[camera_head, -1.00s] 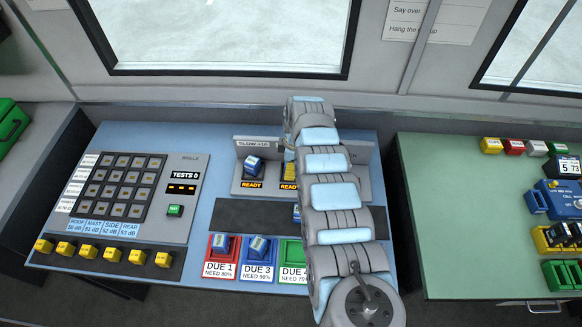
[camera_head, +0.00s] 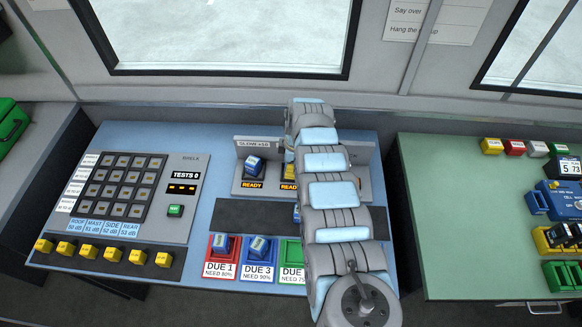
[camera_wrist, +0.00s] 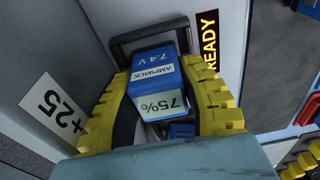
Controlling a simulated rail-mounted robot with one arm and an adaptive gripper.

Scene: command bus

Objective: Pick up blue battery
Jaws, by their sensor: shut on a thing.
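In the wrist view, a blue battery (camera_wrist: 156,68) with a white label reading AMPWICK and 75% sits between the yellow-padded fingers of my gripper (camera_wrist: 158,78). The fingers are shut on its sides. A dark bracket of the charger stands close beyond its far end, beside a READY label (camera_wrist: 207,42). I cannot tell whether the battery is still seated or clear of the slot. In the head view, my arm hides the battery and most of the gripper; only a yellow edge shows beside the right READY label.
Another blue battery (camera_head: 254,165) stands in the charger's left slot. More batteries stand on the red DUE 1 pad (camera_head: 220,270) and blue DUE 3 pad (camera_head: 259,272). A keypad panel (camera_head: 130,188) lies left. A green table (camera_head: 460,215) with other items stands right.

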